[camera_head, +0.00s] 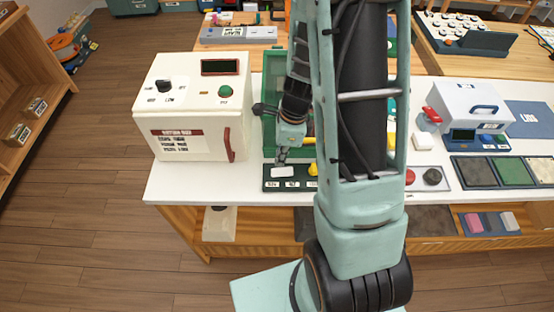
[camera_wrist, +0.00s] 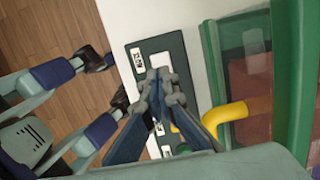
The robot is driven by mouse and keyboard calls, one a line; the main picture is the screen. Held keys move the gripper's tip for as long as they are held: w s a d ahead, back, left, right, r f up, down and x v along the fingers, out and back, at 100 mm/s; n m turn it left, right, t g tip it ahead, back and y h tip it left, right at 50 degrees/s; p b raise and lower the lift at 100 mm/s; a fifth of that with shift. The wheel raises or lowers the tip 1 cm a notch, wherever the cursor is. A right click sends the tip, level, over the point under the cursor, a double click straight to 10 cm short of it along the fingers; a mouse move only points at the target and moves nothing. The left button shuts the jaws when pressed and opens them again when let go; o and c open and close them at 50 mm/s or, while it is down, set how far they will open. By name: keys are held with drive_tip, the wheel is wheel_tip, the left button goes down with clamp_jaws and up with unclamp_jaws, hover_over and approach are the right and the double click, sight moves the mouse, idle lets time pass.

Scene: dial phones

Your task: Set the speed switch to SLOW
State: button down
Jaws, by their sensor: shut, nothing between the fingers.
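A dark green panel (camera_head: 268,186) lies at the front edge of the white table, with a white switch piece (camera_head: 283,171) and small white labels along its front. I take this as the speed switch; the label text is too small to read surely. My gripper (camera_head: 281,160) points down just above the white piece. In the wrist view the shut fingertips (camera_wrist: 161,77) overlap the panel (camera_wrist: 134,83) and partly cover the white piece (camera_wrist: 158,61). A label (camera_wrist: 137,60) shows beside it. I cannot tell whether the fingers touch the switch.
A cream box (camera_head: 178,115) with a black knob and green button stands left of the panel. A green-framed case (camera_head: 270,75) stands behind the panel, and a yellow part (camera_wrist: 225,115) sticks out near my fingers. Red and black buttons (camera_head: 432,177) lie further right.

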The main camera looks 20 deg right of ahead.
sight(275, 172)
wheel_tip(275, 172, up, 10)
drive_tip(key=a, duration=0.1)
drive_tip(key=shift+w+a, duration=0.2)
drive_tip(key=shift+f, duration=0.1)
idle(0.3)
